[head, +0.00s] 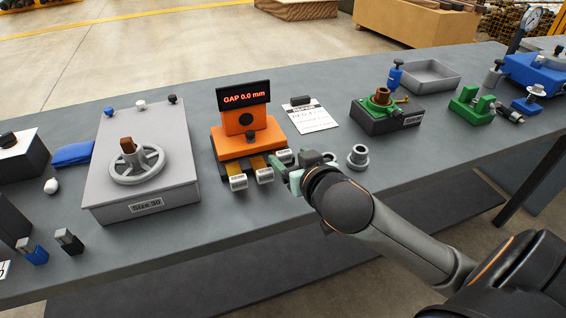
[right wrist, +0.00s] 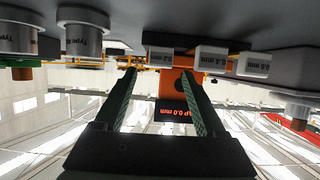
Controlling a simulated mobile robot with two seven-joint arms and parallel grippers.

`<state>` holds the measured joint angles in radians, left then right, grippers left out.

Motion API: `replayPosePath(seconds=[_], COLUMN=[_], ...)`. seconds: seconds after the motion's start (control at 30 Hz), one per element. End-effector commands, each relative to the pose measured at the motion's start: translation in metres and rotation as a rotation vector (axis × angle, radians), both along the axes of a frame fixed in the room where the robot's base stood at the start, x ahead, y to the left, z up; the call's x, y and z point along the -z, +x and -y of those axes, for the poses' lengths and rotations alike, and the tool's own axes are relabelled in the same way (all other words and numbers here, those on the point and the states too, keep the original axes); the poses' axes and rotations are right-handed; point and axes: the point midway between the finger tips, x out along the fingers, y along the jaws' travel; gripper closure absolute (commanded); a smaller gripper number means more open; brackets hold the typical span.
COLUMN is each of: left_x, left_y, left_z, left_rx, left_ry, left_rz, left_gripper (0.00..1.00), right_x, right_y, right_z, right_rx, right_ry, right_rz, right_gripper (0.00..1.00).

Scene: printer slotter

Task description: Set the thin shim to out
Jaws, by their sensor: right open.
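The orange device (head: 246,141) stands on the bench with a black display (head: 244,96) reading GAP 0.0 mm. Several white-labelled shim tabs stick out at its front: a left one (head: 238,182), a middle one (head: 264,175) and a right one (head: 284,156). The right wrist view, upside down, shows the tabs (right wrist: 210,56) beyond my fingers. My right gripper (head: 287,172) is open and empty beside the right-hand tabs; its fingers also show in the wrist view (right wrist: 158,75). My left gripper is not in view.
A metal ring piece (head: 358,157) stands right of my gripper. A grey box with a handwheel (head: 138,166) is to the left. A paper card (head: 311,119) lies behind. A black block with a green clamp (head: 380,105) and a grey tray (head: 430,76) are farther right.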

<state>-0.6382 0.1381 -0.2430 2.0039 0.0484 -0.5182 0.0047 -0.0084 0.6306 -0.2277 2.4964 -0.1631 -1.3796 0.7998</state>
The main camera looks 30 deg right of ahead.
Motion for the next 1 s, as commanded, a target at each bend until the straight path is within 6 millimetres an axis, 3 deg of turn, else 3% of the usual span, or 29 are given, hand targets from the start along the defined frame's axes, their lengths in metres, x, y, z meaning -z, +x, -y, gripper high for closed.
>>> replayPosePath(seconds=[0.1, 0.4, 0.8, 1.0], left_x=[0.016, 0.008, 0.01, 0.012], left_y=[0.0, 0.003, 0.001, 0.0], left_z=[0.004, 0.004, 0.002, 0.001], left_rx=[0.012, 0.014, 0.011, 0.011], left_ry=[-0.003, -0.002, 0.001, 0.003], left_rz=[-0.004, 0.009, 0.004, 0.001], left_gripper=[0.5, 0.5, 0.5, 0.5], right_x=[0.007, 0.018, 0.021, 0.021], right_y=[0.006, 0.044, 0.049, 0.049], right_z=[0.002, 0.011, 0.012, 0.012], right_rx=[-0.001, -0.001, -0.002, -0.002], right_ry=[-0.003, -0.003, -0.001, -0.001], right_rz=[0.004, -0.001, -0.001, -0.001], right_gripper=[0.28, 0.28, 0.28, 0.5])
